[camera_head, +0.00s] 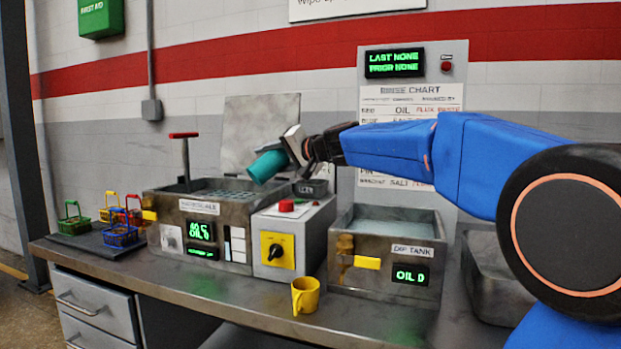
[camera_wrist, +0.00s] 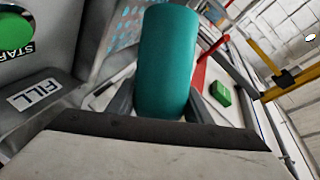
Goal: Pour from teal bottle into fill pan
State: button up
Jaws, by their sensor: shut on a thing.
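The teal bottle (camera_head: 267,165) is held by my gripper (camera_head: 292,148) above the back right of the parts-washer tank. It lies tilted well over, its far end pointing left and slightly down. In the wrist view the bottle (camera_wrist: 166,60) fills the middle, between the two dark fingers. The fill pan (camera_head: 311,188) is a small dark metal pan behind the grey control box, below and right of the bottle. Its FILL label (camera_wrist: 36,92) shows at the left of the wrist view, beside the bottle and not under it. The bottle's mouth and any liquid cannot be made out.
A yellow cup (camera_head: 305,296) stands at the bench front. Several coloured baskets (camera_head: 120,235) sit at the left.

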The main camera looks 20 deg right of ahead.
jog(key=shift+r, duration=0.1)
jog(key=shift+w+d+r+n+h, duration=0.1)
jog(key=shift+d+r+n+h, duration=0.35)
jog(key=shift+n, duration=0.35)
jog(key=shift+d+r+n+h+p, duration=0.25)
jog(key=shift+n+h, duration=0.2)
jog(key=shift+n, duration=0.25)
jog(key=shift+a+n+h+p, duration=0.45)
jog(key=shift+n+h, duration=0.35)
jog(key=shift+n, duration=0.4)
jog(key=shift+f+n+h+p, duration=0.4)
jog(key=shift+n+h, duration=0.4)
jog(key=shift+n, duration=0.3)
dwell(0.5)
dwell(1.2)
